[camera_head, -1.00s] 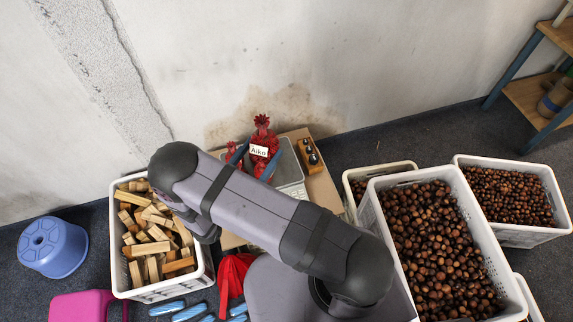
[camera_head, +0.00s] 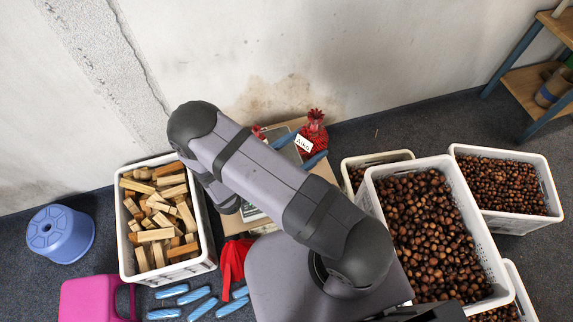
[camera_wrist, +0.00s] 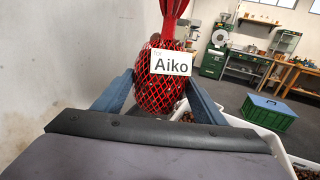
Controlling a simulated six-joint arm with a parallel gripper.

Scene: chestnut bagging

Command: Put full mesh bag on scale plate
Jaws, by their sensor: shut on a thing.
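A full red mesh bag (camera_head: 316,136) with a white "for Aiko" tag is held upright between the blue fingers of my gripper (camera_head: 309,145). In the wrist view the bag (camera_wrist: 158,92) fills the gap between the fingers, its gathered neck pointing up. It hangs at the right back of the small table. The scale (camera_head: 252,212) is mostly hidden under my arm; only a pale front part shows. I cannot see how high the bag is above the table. Another red mesh piece (camera_head: 258,131) shows behind my arm, to the left of the held bag.
A crate of wood blocks (camera_head: 127,262) stands left of the table. Crates of chestnuts (camera_head: 374,215) stand close on the right. A blue stool (camera_head: 60,233), a pink stool (camera_head: 95,300) and blue-white packs (camera_head: 200,308) are on the floor. The wall is close behind.

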